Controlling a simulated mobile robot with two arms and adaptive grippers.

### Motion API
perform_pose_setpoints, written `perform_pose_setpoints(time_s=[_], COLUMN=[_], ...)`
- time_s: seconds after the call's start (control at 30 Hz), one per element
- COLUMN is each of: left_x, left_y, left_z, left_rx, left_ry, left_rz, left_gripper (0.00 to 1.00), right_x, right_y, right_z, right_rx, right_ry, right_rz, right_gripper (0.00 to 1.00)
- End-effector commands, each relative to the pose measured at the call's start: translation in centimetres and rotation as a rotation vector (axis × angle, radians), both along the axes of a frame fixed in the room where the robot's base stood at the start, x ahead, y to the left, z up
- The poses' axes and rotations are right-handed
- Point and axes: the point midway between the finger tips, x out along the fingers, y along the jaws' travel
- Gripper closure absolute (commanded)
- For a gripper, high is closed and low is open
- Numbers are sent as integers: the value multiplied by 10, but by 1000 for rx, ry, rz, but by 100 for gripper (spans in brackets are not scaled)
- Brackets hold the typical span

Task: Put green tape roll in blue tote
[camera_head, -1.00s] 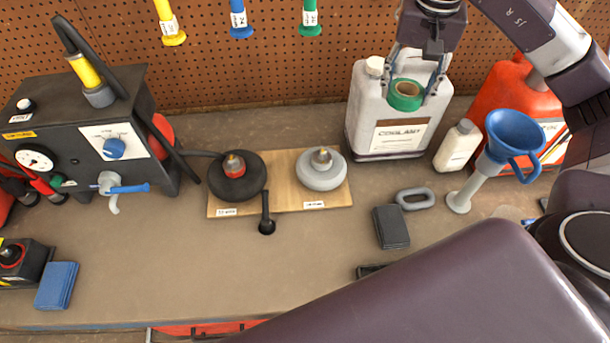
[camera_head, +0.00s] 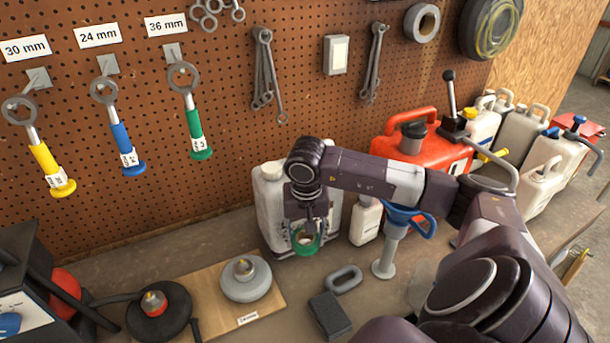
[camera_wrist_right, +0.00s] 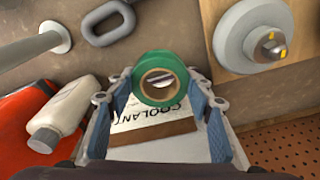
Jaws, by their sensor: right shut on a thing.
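The green tape roll (camera_head: 306,243) is held in my right gripper (camera_head: 305,228), in front of the white coolant jug (camera_head: 270,205) and above the bench. In the right wrist view the green roll (camera_wrist_right: 180,66), with its tan core, sits between the two blue-padded fingers of my right gripper (camera_wrist_right: 162,90). The jug's label shows behind it. No blue tote can be seen in either view. My left gripper is not in view.
A blue funnel (camera_head: 408,218) and a small white bottle (camera_head: 366,220) stand right of the jug, with a red can (camera_head: 400,150) behind. A grey-capped fitting (camera_head: 246,279) sits on a wooden board. A dark block (camera_head: 329,313) lies on the bench in front.

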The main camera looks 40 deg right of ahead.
Motion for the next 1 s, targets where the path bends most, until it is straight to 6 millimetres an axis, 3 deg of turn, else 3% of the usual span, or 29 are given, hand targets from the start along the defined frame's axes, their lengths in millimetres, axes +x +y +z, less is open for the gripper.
perform_pose_setpoints(time_s=[0.2,0.6,0.73,1.0], left_x=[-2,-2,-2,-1], left_y=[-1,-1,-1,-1], left_z=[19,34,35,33], left_rx=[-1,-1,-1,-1], left_ry=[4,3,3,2], left_rz=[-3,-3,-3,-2], left_gripper=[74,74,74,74], right_x=[-1,0,1,1], right_y=[1,1,0,0], right_z=[-48,-96,-106,-108], right_rx=[1,3,0,-1], right_ry=[4,3,0,-1], right_rz=[-1,-2,-1,0], right_gripper=[81,81,81,81])
